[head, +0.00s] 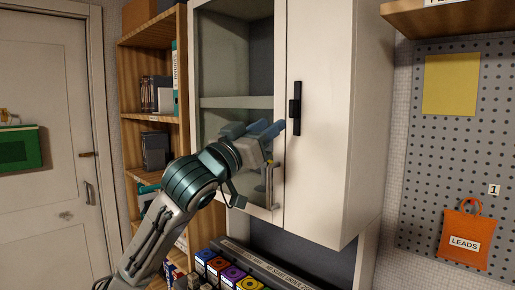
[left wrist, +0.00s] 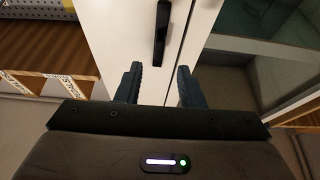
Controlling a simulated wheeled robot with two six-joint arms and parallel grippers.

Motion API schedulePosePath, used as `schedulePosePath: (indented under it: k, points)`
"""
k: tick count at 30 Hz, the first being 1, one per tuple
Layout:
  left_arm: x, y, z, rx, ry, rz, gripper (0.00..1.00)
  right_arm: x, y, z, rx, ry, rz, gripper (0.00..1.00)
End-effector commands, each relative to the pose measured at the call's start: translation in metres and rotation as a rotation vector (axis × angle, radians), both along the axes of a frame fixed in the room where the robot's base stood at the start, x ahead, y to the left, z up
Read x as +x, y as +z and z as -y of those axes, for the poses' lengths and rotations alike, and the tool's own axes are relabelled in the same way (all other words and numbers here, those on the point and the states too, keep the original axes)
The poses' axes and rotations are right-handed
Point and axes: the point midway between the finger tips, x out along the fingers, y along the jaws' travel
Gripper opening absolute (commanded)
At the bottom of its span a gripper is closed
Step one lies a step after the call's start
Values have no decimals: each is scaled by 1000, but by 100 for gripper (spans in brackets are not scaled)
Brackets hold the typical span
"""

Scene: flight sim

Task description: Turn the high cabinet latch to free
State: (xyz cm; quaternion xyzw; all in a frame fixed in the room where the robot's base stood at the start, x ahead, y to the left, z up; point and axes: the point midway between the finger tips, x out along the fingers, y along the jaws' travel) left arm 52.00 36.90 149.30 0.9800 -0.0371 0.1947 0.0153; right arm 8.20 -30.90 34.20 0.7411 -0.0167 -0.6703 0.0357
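The high cabinet (head: 320,190) has a plain white door on the right and a glass-fronted door on the left. The black latch (head: 296,108) is on the white door near its left edge, and it stands upright. It also shows in the left wrist view (left wrist: 161,35), beyond the fingertips. My left gripper (head: 272,128) is in front of the cabinet, just left of and a little below the latch. Its fingers are apart with nothing between them in the left wrist view (left wrist: 158,80). My right gripper is not in view.
A silver handle (head: 269,187) is on the glass door (head: 222,60), close below my left gripper. A wooden bookshelf (head: 152,40) stands to the left. Coloured boxes (head: 232,274) line the area below. A pegboard (head: 460,140) with an orange bag (head: 464,235) is at right.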

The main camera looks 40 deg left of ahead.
Motion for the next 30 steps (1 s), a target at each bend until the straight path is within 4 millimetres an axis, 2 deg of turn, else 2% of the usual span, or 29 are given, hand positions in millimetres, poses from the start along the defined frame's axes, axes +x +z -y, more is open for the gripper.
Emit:
schedulePosePath:
  k: [1,3,10,30]
  points:
    - [-6,-6,-1,6,4,0,35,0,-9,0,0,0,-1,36]
    - [-12,-8,-1,5,3,1,35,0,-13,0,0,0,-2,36]
    - [-24,-11,-2,1,0,-1,35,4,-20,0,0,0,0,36]
    - [-24,-13,-2,-1,0,-5,35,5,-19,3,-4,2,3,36]
